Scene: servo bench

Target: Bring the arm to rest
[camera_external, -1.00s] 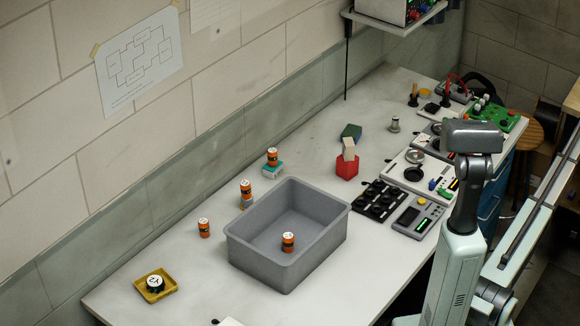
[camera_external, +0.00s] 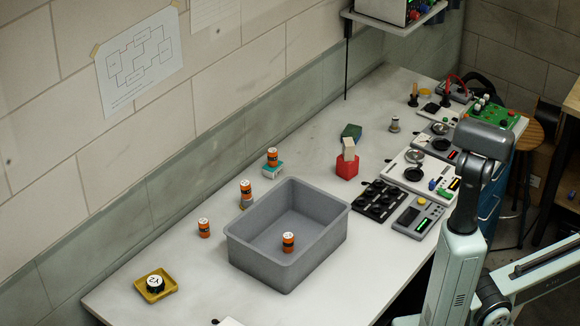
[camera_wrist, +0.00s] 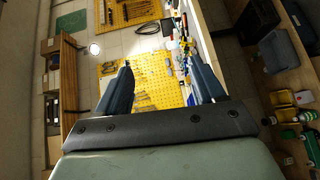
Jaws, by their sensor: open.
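My gripper (camera_wrist: 157,64) shows in the wrist view with its two dark blue fingers spread wide apart and nothing between them. The wrist camera faces a yellow pegboard (camera_wrist: 150,75) on a tiled wall, away from the bench top. In the external view only my arm's links stand at the right edge of the bench; the gripper itself is out of that picture.
The bench (camera_external: 130,285) holds a grey bin (camera_external: 325,240) with an orange cylinder (camera_external: 288,242) inside. More orange cylinders stand left of it, and a yellow tray (camera_external: 142,289) holds a round black-and-white piece. Instruments line the right side. A wooden stool (camera_external: 527,135) stands beyond.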

